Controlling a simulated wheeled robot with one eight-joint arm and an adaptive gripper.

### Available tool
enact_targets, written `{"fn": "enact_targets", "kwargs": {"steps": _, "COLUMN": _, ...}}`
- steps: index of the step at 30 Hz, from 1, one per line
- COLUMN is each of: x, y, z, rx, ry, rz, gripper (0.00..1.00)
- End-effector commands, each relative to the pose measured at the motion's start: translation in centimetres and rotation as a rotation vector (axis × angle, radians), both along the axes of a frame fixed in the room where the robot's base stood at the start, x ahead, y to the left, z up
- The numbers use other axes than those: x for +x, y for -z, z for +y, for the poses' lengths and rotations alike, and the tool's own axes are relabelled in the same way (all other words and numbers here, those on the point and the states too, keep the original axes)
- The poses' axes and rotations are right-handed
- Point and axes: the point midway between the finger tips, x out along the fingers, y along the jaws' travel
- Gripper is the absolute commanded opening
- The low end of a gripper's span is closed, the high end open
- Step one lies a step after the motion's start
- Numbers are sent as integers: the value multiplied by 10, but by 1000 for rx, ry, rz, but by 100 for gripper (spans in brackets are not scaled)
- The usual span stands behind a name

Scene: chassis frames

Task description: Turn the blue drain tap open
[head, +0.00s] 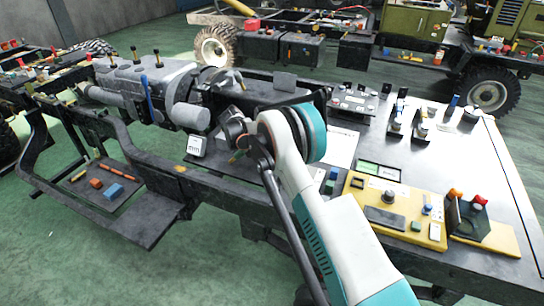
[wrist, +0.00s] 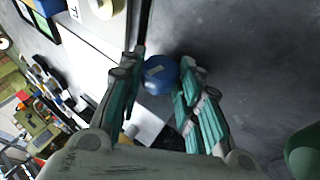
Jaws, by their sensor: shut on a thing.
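The blue drain tap (wrist: 160,76) shows in the wrist view as a rounded blue knob with a small pale mark on its face. My gripper (wrist: 162,72) has its two teal-padded fingers on either side of the knob, shut on it. The fingers hide part of the knob's sides, and whatever it is mounted on is hard to make out. In the head view my arm reaches over the dark chassis frame, and I cannot make out the tap there.
A grey gearbox (head: 150,78) lies along the chassis at left. A low shelf (head: 106,187) holds small coloured pieces. Green floor is clear at front left.

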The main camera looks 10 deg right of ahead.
Motion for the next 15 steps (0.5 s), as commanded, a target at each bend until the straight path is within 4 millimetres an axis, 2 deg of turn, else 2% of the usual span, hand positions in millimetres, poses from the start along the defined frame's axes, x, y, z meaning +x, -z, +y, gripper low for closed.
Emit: {"fn": "enact_targets", "kwargs": {"steps": 15, "x": 1, "y": 1, "z": 1, "rx": -37, "ry": -2, "rz": 27, "gripper": 8}}
